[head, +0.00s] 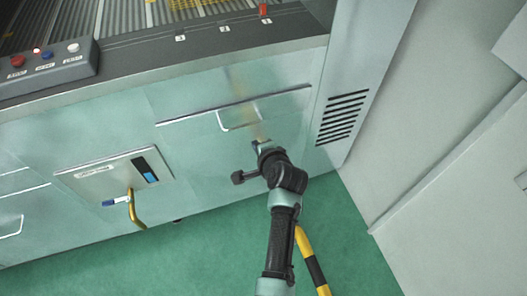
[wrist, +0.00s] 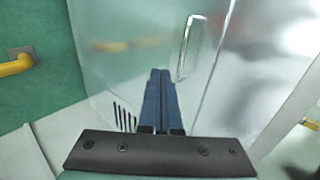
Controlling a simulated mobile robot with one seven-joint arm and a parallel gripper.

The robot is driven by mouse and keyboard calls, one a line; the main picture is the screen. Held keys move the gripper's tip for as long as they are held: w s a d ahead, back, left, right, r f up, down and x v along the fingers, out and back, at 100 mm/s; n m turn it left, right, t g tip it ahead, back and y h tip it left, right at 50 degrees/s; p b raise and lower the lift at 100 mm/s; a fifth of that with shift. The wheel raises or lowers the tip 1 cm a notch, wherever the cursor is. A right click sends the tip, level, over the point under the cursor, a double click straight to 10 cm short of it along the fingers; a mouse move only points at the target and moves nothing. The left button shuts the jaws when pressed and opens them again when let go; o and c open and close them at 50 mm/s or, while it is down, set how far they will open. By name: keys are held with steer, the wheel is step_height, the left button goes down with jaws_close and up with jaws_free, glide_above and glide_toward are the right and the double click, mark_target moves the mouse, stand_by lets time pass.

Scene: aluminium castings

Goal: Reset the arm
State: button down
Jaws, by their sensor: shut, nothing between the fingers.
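My gripper (head: 262,147) is in front of the pale green metal cabinet, just below a drawer handle (head: 238,125) in the head view. In the wrist view my gripper (wrist: 160,72) shows its two dark blue fingers side by side, shut and empty. The wire handle (wrist: 190,45) is just right of the fingertips there. I cannot tell how far the fingertips are from the cabinet face. My arm reaches up from the bottom of the head view.
A panel with a yellow lever (head: 133,212) is left on the cabinet front. A button box (head: 45,66) sits on the worktop edge. A yellow-black bar (head: 312,262) is beside my arm. A vent (head: 342,118) and grey wall are right. Green floor (head: 200,262) shows below.

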steer(key=v, duration=0.5)
steer(key=shift+s, duration=0.15)
